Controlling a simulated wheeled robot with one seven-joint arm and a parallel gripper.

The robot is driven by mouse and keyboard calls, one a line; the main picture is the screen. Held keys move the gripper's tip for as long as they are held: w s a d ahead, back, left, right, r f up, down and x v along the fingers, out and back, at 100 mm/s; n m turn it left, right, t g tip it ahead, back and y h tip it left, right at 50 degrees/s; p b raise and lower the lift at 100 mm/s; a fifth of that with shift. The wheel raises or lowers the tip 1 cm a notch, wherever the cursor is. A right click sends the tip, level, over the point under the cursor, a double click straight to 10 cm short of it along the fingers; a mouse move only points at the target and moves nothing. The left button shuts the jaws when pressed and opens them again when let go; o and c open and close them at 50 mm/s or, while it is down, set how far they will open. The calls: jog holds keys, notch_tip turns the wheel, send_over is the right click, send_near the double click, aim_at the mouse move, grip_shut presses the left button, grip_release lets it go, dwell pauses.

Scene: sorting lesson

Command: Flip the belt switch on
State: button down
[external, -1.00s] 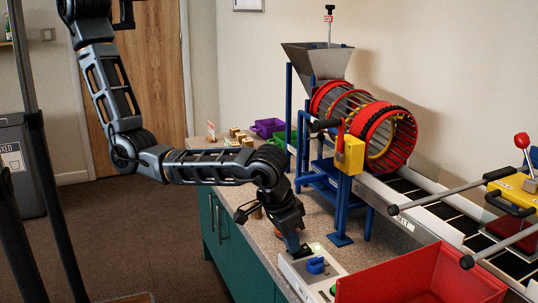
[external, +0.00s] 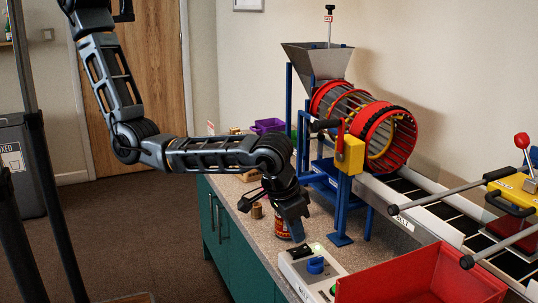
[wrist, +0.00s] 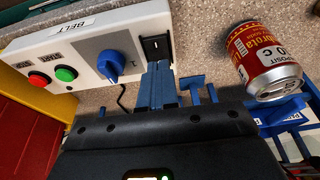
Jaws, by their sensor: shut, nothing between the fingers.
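The white control box (external: 330,283) labelled BELT stands at the counter's front edge. It also shows in the wrist view (wrist: 85,40), with a blue knob (wrist: 112,65), a green button (wrist: 66,73) and a red button (wrist: 39,79). A black switch (wrist: 155,46) sits at the box's end by the knob; it also shows in the external view (external: 301,252). I cannot tell which way it is set. My gripper (external: 297,238) is shut and empty, above the counter just behind that end. In the wrist view its blue fingertips (wrist: 160,72) appear just below the switch.
A red and yellow can (wrist: 265,62) stands close beside my gripper. A red bin (external: 420,275) is right of the box. The drum machine (external: 365,125) and belt (external: 420,205) stand behind. Purple and green trays and small blocks are further left.

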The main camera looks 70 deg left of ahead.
jog(key=s+v, duration=0.1)
jog(key=v, duration=1)
jog(key=shift+s, duration=0.5)
jog(key=shift+r, duration=0.1)
jog(key=w+a+f+t+h, duration=0.1)
jog(key=a+f, duration=0.2)
jog(key=a, duration=0.5)
jog(key=a+f+m+t+p, duration=0.1)
jog(key=a+f, duration=0.3)
jog(key=a, duration=0.4)
jog(key=w+a+f+t+h, duration=0.1)
jog(key=a+f+t, duration=0.15)
jog(key=a, duration=0.55)
jog(key=s+a+r+t+p, duration=0.1)
jog(key=s+a+r+t, duration=0.15)
jog(key=s+a, duration=0.5)
jog(key=s+a+r+t, duration=0.1)
jog(key=s+a+r, duration=0.3)
jog(key=s+a, duration=0.35)
jog(key=s+a+r+t+y, duration=0.1)
jog(key=s+r, duration=0.3)
jog(key=r, duration=0.3)
jog(key=s+a+r+n+t+y, duration=0.1)
jog(key=s+a+r+t, duration=0.1)
jog(key=s+r, duration=0.3)
notch_tip(320, 180, up, 3)
jog(key=shift+f+t+p, duration=0.1)
jog(key=shift+t+p, duration=0.2)
jog(key=shift+p, duration=0.05)
